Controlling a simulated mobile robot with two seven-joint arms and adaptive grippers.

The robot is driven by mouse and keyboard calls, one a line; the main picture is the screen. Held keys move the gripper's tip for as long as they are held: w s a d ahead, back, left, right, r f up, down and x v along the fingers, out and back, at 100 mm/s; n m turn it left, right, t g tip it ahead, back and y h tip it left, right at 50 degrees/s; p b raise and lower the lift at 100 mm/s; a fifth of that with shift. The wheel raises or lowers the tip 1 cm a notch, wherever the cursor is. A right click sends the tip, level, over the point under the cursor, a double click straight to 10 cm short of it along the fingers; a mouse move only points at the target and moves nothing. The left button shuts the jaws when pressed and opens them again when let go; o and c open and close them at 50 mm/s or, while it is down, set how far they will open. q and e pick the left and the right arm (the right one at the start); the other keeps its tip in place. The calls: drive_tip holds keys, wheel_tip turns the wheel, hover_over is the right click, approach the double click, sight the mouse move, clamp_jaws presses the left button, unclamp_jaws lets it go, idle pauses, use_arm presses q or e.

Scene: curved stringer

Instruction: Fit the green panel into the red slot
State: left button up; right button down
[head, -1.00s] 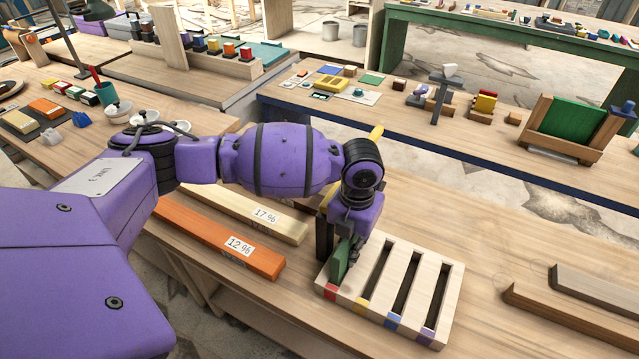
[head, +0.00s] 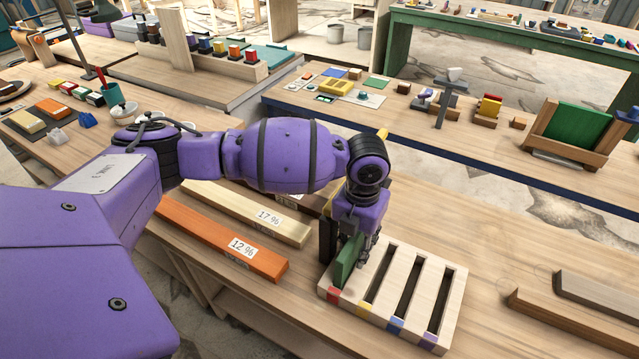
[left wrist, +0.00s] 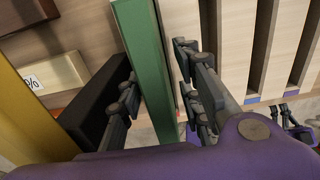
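The green panel (head: 347,262) stands upright at the leftmost slot of the pale slotted rack (head: 447,312), the slot with the red mark (head: 333,295). Its lower edge is hidden, so its depth in the slot cannot be told. My left gripper (head: 357,248) is over the panel, with one finger on each side. In the left wrist view the panel (left wrist: 150,70) runs between the fingers (left wrist: 158,85), and narrow gaps show beside it; the gripper looks open.
The other slots, marked yellow, blue and purple, are empty. A black block (left wrist: 92,108) stands close left of the gripper. An orange bar (head: 225,243) and a cream bar (head: 265,220) lie to the left. Brown boards (head: 570,320) lie at the right; table between is clear.

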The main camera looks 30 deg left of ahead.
use_arm(q)
wheel_tip(320, 180, up, 10)
drive_tip(key=shift+f, duration=0.1)
drive_tip(key=shift+r, duration=0.4)
drive_tip(key=shift+f, duration=0.15)
